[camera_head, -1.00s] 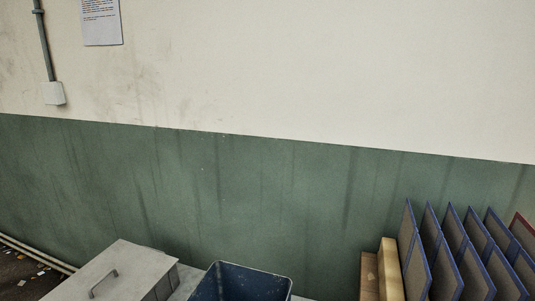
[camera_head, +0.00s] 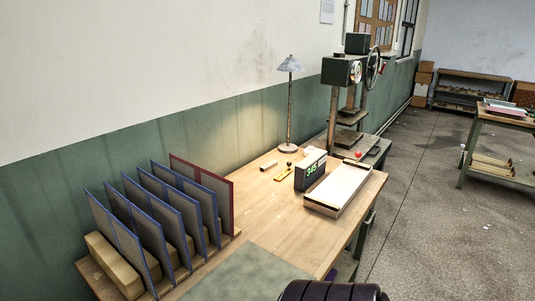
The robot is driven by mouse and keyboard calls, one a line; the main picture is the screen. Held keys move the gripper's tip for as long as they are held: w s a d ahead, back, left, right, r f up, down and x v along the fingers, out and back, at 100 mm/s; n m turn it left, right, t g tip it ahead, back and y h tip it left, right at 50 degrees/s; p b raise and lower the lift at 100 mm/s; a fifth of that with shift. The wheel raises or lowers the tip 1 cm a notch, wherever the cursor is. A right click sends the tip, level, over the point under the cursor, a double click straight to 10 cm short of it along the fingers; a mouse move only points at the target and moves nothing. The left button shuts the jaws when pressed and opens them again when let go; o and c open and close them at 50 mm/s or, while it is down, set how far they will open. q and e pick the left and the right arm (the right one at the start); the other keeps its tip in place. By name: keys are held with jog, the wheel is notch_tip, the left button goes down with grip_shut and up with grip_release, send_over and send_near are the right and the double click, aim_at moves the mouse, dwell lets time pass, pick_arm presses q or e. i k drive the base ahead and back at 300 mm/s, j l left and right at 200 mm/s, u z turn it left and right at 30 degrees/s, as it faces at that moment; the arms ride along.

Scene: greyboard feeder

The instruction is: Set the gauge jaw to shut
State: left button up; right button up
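A dark box with a lit green number display (camera_head: 310,170) stands on the wooden bench. A long pale flat device (camera_head: 338,188) with dark ends lies just right of it, with a red knob (camera_head: 358,155) near its far end. A small yellow piece with a dark knob (camera_head: 283,173) lies left of the display. I cannot tell which of these is the gauge, and its jaw is too small to make out. Neither my left nor my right gripper is in view.
Upright blue-framed panels (camera_head: 160,209) and one red-framed panel (camera_head: 204,182) stand in a rack at the bench's left. A lamp (camera_head: 289,105) stands at the back. A green press (camera_head: 343,72) stands beyond. A green mat (camera_head: 245,276) covers the near bench.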

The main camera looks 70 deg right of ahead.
aim_at(359, 155)
jog(key=k+l+z, duration=0.15)
jog(key=k+z, duration=0.3)
jog(key=k, duration=0.3)
jog(key=z, duration=2.1)
jog(key=i+l+u, duration=0.45)
jog(key=i+l, duration=0.25)
jog(key=i, duration=0.1)
